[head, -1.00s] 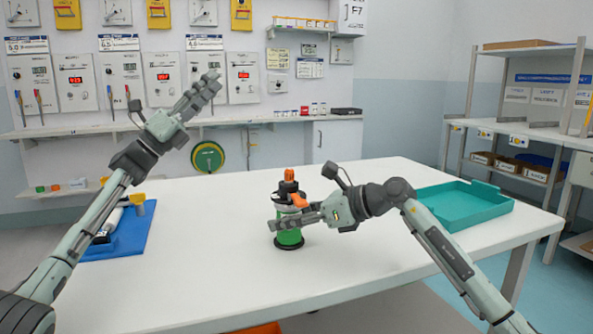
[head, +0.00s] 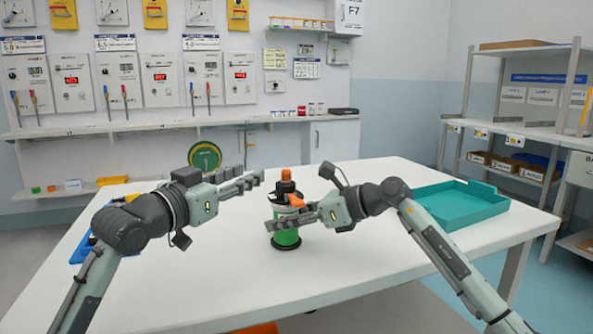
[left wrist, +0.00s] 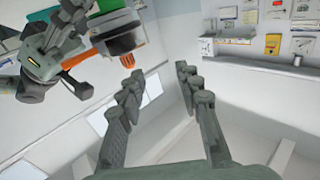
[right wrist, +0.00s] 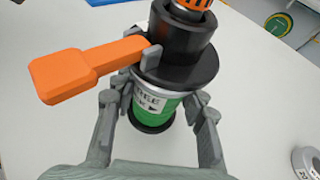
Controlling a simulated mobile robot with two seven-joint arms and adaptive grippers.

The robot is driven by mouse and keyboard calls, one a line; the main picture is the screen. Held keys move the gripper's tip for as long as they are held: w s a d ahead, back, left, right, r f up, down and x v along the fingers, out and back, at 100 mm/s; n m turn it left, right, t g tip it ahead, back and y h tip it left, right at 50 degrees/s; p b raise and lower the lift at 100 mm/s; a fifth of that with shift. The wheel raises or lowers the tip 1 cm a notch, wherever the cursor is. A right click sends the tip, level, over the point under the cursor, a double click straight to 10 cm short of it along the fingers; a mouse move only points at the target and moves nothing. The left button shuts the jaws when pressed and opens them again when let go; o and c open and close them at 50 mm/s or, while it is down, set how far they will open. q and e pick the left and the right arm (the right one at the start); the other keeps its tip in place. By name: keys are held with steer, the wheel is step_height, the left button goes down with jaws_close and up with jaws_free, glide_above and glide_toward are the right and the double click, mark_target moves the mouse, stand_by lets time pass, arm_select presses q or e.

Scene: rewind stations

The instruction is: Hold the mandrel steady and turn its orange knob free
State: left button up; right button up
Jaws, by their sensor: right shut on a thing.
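The mandrel stands upright on the white table, with a green body (head: 287,240), black collars and an orange knob (head: 286,174) on top. An orange lever (right wrist: 85,68) sticks out from its side. My right gripper (head: 275,224) is shut on the mandrel, its fingers on both sides of the body below the black flange in the right wrist view. My left gripper (head: 257,181) is open and empty, just left of the knob at about its height. In the left wrist view the knob (left wrist: 128,61) lies beyond the left fingertip, outside the gap between the fingers.
A teal tray (head: 460,207) sits at the table's right end. A blue mat (head: 80,250) at the left is mostly hidden by my left arm. A grey round thing (right wrist: 308,162) shows at the right wrist view's edge. The table (head: 240,290) is clear in front.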

mark_target(286, 174)
arm_select(q)
steer(key=w+d+f+h, duration=0.1)
steer(key=w+d, duration=0.6)
steer(key=d, duration=0.3)
steer(key=shift+d+g, duration=0.2)
steer(key=shift+g, duration=0.2)
jaws_close()
